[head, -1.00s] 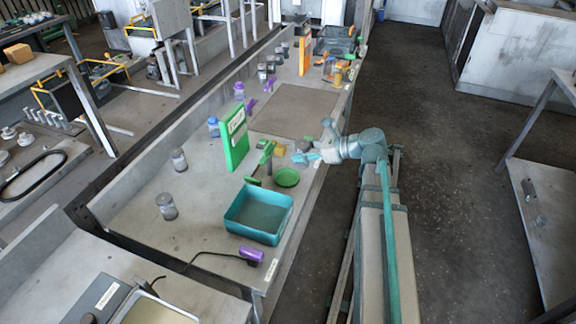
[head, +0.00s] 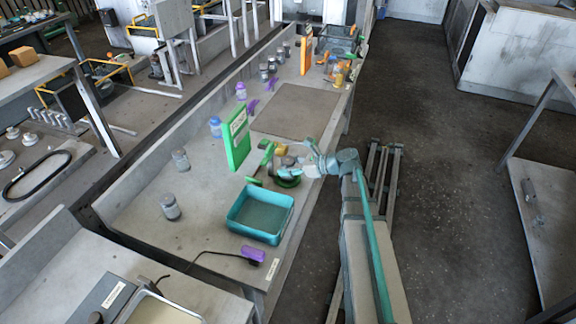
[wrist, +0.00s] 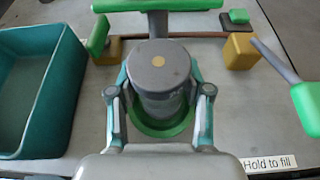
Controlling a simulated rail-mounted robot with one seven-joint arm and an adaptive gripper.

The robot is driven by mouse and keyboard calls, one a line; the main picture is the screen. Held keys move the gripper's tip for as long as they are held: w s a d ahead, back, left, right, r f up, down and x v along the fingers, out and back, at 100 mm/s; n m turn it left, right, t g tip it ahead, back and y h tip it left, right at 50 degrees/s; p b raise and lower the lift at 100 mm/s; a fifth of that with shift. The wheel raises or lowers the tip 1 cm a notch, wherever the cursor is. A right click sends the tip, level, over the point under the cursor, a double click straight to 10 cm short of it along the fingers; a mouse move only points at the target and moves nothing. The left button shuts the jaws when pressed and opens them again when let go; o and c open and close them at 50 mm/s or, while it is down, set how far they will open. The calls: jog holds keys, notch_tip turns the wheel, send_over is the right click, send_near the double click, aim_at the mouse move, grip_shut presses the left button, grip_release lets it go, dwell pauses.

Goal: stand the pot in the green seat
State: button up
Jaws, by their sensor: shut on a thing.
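The pot (wrist: 158,78) is a grey cylinder with an orange dot on its top. My gripper (wrist: 158,88) is shut on it, one finger on each side, and the pot looks upright. The green seat (wrist: 152,127) is a round green dish; its rim shows below and around the pot's lower end in the wrist view. The pot hides most of the seat, and I cannot tell whether its base touches it. In the head view my gripper (head: 292,166) is over the seat (head: 288,183), which is partly covered.
A teal bin (head: 235,218) stands close to the left of the seat. A green-handled lever (head: 267,150) and a yellow block (head: 281,149) stand just behind. A green sign board (head: 237,140) is further left. A purple device (head: 253,254) lies at the front. Two jars (head: 170,206) stand on clear bench.

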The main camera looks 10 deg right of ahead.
jog(key=shift+f, duration=0.15)
jog(key=o, duration=1.4)
jog(key=shift+c, duration=0.2)
jog(key=shift+r, duration=0.2)
jog(key=b+v, duration=0.2)
jog(key=v, duration=1)
jog(key=shift+f, duration=0.15)
